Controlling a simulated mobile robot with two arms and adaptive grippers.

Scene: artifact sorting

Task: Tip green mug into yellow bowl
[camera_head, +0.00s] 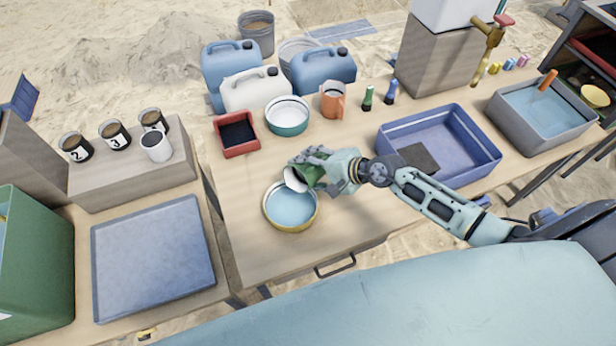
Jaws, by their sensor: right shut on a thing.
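The yellow bowl (290,227) stands on the wooden table and shows a light blue inside. The green mug (308,173) is tilted to the left, with its pale mouth facing down and left over the bowl's upper edge. My right gripper (319,168) is shut on the green mug and comes in from the right; its fingers hide part of the mug. I cannot tell whether anything is flowing from the mug. My left gripper is not in view.
A green-and-white bowl (287,128), a red tray (237,150) and an orange mug (333,108) stand behind the yellow bowl. The table left of the bowl is clear.

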